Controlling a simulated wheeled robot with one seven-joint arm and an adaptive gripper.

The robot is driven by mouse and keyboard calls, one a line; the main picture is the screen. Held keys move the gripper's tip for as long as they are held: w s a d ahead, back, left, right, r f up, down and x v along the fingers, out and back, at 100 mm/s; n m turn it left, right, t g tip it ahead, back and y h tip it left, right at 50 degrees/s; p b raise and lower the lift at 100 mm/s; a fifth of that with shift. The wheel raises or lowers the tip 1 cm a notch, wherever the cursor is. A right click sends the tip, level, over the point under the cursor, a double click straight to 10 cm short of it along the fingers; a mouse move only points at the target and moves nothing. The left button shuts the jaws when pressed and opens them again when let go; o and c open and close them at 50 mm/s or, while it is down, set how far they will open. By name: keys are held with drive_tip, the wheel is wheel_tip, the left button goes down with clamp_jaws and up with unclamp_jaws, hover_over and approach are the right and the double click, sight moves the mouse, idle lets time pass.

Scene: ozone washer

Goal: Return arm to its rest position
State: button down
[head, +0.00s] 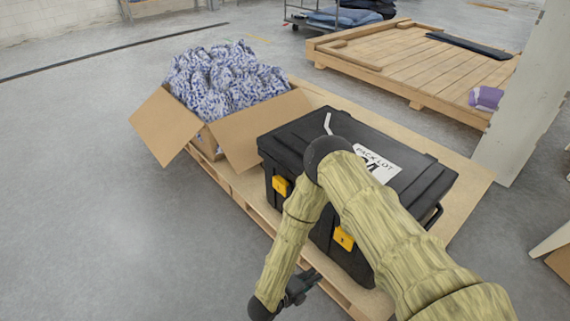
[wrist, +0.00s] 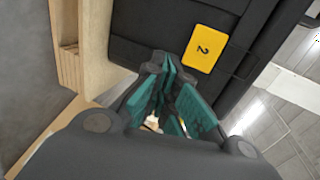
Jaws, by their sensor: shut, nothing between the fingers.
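My arm, in a patterned yellowish sleeve, reaches across the front right of the head view and bends down to the left. My gripper (head: 312,277) is low in front of the black case, over the near edge of the pallet. In the wrist view the teal fingers of my gripper (wrist: 166,92) come together at the tips, shut with nothing between them. Beyond them is the front of the black case (wrist: 143,22) with a yellow latch (wrist: 203,48) marked 2. The gripper appears apart from the case; the exact gap is hard to tell.
The closed black case (head: 290,140) with a white label stands on a wooden pallet (head: 247,192). Beside it is an open cardboard box (head: 160,128) full of blue-and-white material. A larger wooden platform (head: 395,65) and a pale post (head: 525,110) stand behind right. The left floor is clear.

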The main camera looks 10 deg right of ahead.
drive_tip(key=s+d+r+n+g+y, duration=0.2)
drive_tip(key=s+n+g+y, duration=0.3)
drive_tip(key=s+n, duration=0.95)
drive_tip(key=s+d+r+n+g+y, duration=0.1)
drive_tip(key=s+d+n+g+y, duration=0.2)
drive_tip(key=s+n+y, duration=0.75)
wheel_tip(320, 180, up, 17)
drive_tip(key=s+n+h+p, duration=0.2)
drive_tip(key=n+h+p, duration=0.1)
drive_tip(key=p, duration=1.4)
drive_tip(key=shift+a+n+t, duration=0.3)
drive_tip(key=shift+n, duration=0.4)
